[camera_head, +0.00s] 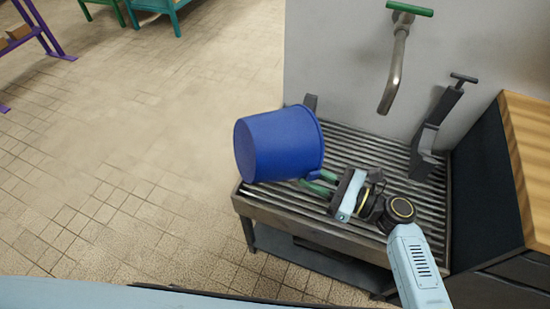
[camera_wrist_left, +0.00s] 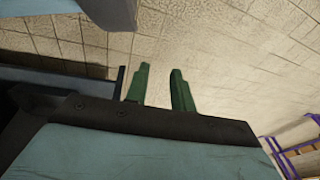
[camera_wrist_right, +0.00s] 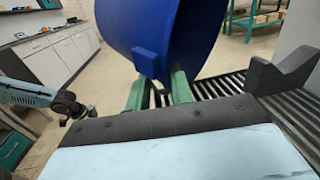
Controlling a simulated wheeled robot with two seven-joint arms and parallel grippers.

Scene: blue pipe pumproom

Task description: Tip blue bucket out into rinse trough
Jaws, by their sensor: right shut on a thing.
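The blue bucket (camera_head: 275,147) lies tipped on its side in the air over the left end of the rinse trough (camera_head: 310,229). Its base faces left and its mouth faces right, over the ribbed trough top. What is inside is hidden. My right gripper (camera_head: 318,181) is shut on the bucket's lower side. In the right wrist view the green fingers close at a small blue tab on the bucket (camera_wrist_right: 145,62). My left gripper (camera_wrist_left: 159,76) shows only in its wrist view, fingers apart and empty, with tiled floor behind.
A tap spout (camera_head: 394,80) with a green handle hangs from the grey wall above the trough. A dark upright bracket (camera_head: 432,135) stands at the trough's right. A wood-topped counter (camera_head: 530,150) is further right.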

